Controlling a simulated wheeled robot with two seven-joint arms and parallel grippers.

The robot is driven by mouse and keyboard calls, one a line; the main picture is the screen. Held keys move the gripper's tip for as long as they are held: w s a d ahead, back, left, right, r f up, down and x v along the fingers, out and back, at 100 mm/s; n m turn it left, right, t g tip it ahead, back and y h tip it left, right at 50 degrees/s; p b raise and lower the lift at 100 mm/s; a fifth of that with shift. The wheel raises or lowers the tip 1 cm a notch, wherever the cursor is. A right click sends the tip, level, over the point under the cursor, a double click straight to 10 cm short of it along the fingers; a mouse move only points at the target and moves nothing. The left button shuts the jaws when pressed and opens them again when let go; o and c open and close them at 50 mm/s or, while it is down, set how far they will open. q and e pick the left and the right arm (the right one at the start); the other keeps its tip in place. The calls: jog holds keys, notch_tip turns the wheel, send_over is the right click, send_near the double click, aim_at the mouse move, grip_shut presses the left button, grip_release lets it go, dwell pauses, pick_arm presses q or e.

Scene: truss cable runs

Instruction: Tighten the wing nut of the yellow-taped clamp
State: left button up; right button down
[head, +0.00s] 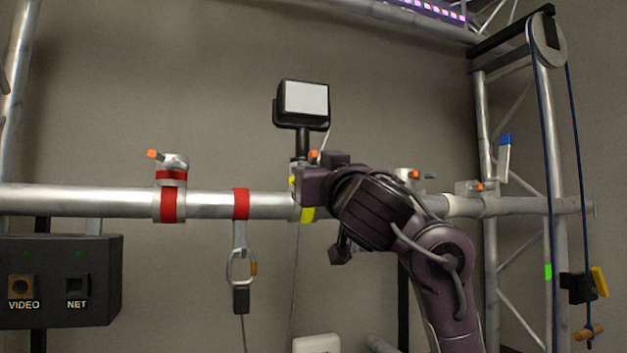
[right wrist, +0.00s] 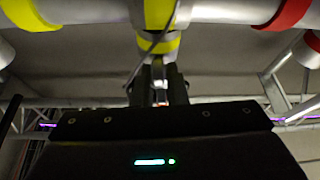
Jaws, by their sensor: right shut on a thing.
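The yellow-taped clamp (head: 307,214) sits on the horizontal truss pipe, mostly hidden behind my right gripper (head: 312,178) in the head view. Its yellow bands show above the gripper in the right wrist view (right wrist: 160,42). An orange tip (head: 313,155) of its wing nut shows just above my gripper. In the right wrist view my right gripper (right wrist: 160,88) has its two dark fingers close together around a small pale and reddish piece below the clamp, which appears to be the wing nut. The exact contact is hard to see. My left gripper is out of view.
A red-taped clamp (head: 172,177) with an orange-tipped nut is on the pipe (head: 80,199) at left. A lamp (head: 303,100) stands above the yellow-taped clamp. More clamps (head: 474,188) are at right.

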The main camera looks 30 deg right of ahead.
jog(key=m+h+b, duration=0.1)
jog(key=m, duration=0.2)
jog(key=m+g+h+b, duration=0.1)
jog(key=m+h, duration=0.1)
jog(key=m, duration=0.1)
jog(key=shift+a+f+m, duration=0.1)
jog(key=shift+f+m, duration=0.05)
jog(key=shift+m, duration=0.25)
jog(key=m+g+h+b, duration=0.1)
jog(key=m, duration=0.2)
jog(key=m+g+h+b, duration=0.1)
jog(key=m+h, duration=0.1)
jog(key=m, duration=0.2)
jog(key=shift+m+g, duration=0.3)
jog(key=m+g+b, duration=0.1)
jog(key=m, duration=0.2)
jog(key=m+g+h+b, duration=0.1)
jog(key=m+b, duration=0.1)
jog(key=m, duration=0.1)
jog(key=shift+g, duration=0.3)
jog(key=shift+m+g+y+b, duration=0.3)
jog(key=shift+m+g+b, duration=0.4)
jog(key=shift+m, duration=1.2)
jog(key=c, duration=1.4)
grip_release()
jog(key=shift+c, duration=0.2)
